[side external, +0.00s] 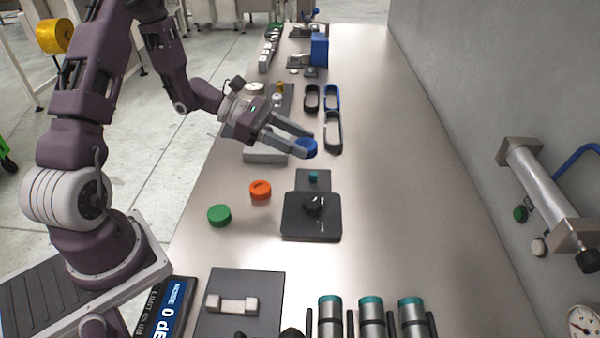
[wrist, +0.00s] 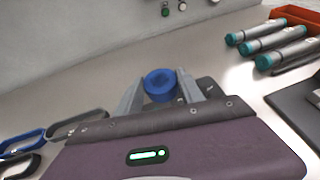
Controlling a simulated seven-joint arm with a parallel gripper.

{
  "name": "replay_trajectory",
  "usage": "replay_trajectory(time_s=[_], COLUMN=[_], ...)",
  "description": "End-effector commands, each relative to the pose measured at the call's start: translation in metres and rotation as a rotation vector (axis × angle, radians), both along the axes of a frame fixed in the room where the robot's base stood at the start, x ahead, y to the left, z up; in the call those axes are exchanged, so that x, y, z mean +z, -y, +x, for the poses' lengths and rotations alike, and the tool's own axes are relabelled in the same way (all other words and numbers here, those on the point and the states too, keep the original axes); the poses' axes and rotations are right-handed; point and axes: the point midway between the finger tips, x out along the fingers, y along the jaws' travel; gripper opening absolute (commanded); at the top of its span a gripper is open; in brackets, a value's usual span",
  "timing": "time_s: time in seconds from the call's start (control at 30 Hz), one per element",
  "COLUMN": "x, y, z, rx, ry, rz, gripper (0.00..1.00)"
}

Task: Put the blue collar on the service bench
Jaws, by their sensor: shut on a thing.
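The blue collar (side external: 306,147) is a short round ring held between the fingertips of my gripper (side external: 303,142) in the side external view. It hangs above the service bench (side external: 400,200), just beyond the black scale-like device. In the wrist view the blue collar (wrist: 160,85) sits between the two grey fingers of my gripper (wrist: 160,90), with its round face and dark recessed middle showing. The bench surface (wrist: 80,100) lies behind it. I cannot tell the exact gap between the collar and the bench.
Blue and grey oval loops (side external: 333,132) lie beyond. The bench's right side is clear.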

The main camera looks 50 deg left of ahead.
Motion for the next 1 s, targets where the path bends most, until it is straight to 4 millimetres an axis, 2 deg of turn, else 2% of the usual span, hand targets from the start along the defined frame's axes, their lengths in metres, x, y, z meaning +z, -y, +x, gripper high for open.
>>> replay_trajectory(time_s=[0.1, 0.17, 0.4, 0.67, 0.87, 1.0], x=[0.004, 0.010, 0.067, 0.116, 0.106, 0.098], y=[0.002, 0.002, 0.001, 0.002, 0.033, 0.057], z=[-0.020, -0.024, -0.025, -0.025, -0.046, -0.069], rx=[0.051, 0.064, 0.067, 0.066, -0.122, -0.306], ry=[-0.006, -0.002, 0.005, 0.002, -0.004, -0.004], rz=[0.006, 0.011, 0.017, 0.015, 0.011, 0.011], gripper=[0.05, 0.05, 0.05, 0.05, 0.05, 0.05])
